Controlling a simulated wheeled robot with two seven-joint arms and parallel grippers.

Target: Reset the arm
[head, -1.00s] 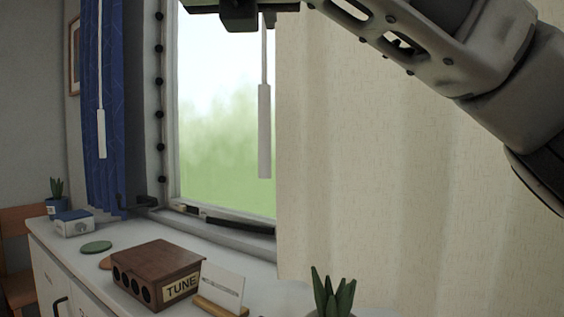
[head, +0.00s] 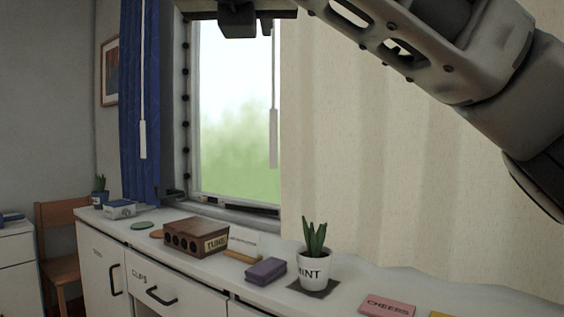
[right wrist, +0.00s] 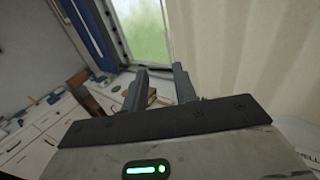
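My right arm comes in from the upper right of the head view, raised in front of the cream curtain (head: 400,205). Its dark gripper end (head: 238,20) is at the top edge, in front of the window, and its fingers cannot be made out there. In the right wrist view my right gripper (right wrist: 160,88) shows two grey fingers standing apart with nothing held between them. The curtain hangs to the right of the fingers in that view. My left gripper is in neither view.
A white cabinet (head: 95,258) runs below the window (head: 235,110). On it stand a brown TUNE box (head: 190,240), a purple block (head: 265,270), a potted plant (head: 314,268) and a pink CHEERS card (head: 388,305). A blue curtain (head: 138,90) and a wooden chair (head: 60,240) are at left.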

